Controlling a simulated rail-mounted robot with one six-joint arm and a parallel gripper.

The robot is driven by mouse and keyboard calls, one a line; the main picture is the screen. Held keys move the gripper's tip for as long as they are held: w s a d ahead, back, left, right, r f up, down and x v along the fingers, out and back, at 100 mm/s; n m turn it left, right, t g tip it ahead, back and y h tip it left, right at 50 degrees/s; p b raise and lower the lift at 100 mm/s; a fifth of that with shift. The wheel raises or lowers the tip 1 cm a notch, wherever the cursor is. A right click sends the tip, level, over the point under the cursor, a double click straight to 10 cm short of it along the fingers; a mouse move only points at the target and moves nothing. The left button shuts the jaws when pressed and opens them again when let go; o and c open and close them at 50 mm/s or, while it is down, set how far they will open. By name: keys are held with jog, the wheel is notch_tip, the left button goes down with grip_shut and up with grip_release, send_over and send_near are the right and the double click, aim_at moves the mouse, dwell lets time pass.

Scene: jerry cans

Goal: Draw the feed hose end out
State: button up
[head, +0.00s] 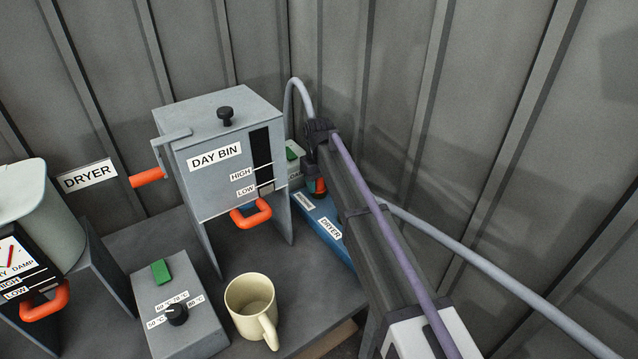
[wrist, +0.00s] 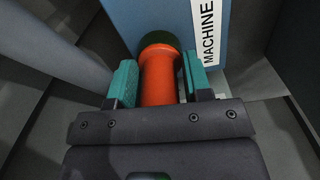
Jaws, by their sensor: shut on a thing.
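The feed hose end, an orange sleeve (wrist: 158,80), stands at the blue block with the MACHINE label (wrist: 195,22) in the wrist view. Its far end meets a dark green round part (wrist: 158,40); I cannot tell how deep it sits. My gripper (wrist: 160,76) has its two teal pads on either side of the sleeve and is shut on it. In the head view the orange sleeve (head: 320,185) is a small patch beside my dark arm, over the blue block (head: 335,252) with its DRYER label. My fingers are largely hidden there.
The grey DAY BIN (head: 218,180) stands close left of my arm. A grey hose (head: 300,90) arches behind it, and another length (head: 490,265) runs right. A cream mug (head: 250,305) and a dial box (head: 178,310) stand in front. Ribbed walls close the corner.

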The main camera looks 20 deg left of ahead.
jog(key=shift+f, duration=0.1)
jog(key=shift+c, duration=0.4)
jog(key=shift+o, duration=1.3)
jog(key=c, duration=0.4)
jog(key=shift+w+r+p, duration=0.1)
jog(key=shift+r+p, duration=0.15)
jog(key=shift+p, duration=0.25)
jog(key=shift+r, duration=0.25)
jog(key=shift+r+p, duration=0.1)
jog(key=shift+p, duration=0.2)
jog(key=shift+r+p, duration=2.25)
